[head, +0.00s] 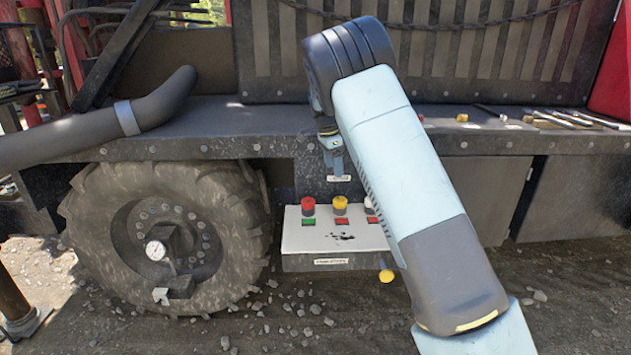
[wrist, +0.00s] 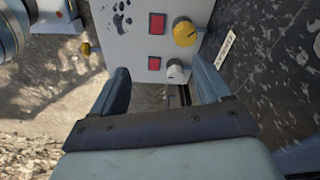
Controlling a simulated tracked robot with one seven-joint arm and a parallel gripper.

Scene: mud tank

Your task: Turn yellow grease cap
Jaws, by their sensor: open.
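The yellow grease cap (head: 340,204) stands on a pale panel (head: 295,240), between a red cap (head: 308,206) and a white cap (head: 370,204). My gripper (head: 338,170) hangs above the yellow cap in the head view, apart from it. In the wrist view the fingers of my gripper (wrist: 157,67) are spread with nothing between them in contact. The yellow cap (wrist: 185,32) lies beyond the right fingertip there, and the white cap (wrist: 175,68) shows between the fingers. My arm partly covers the panel's right side in the head view.
Coloured squares sit by the caps, one green (head: 308,222) and two red. A yellow knob (head: 386,276) sticks out below the panel's right end. A dark ledge (head: 250,150) runs above the panel. A large tyre (head: 95,215) with a gauge (head: 155,250) stands at left.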

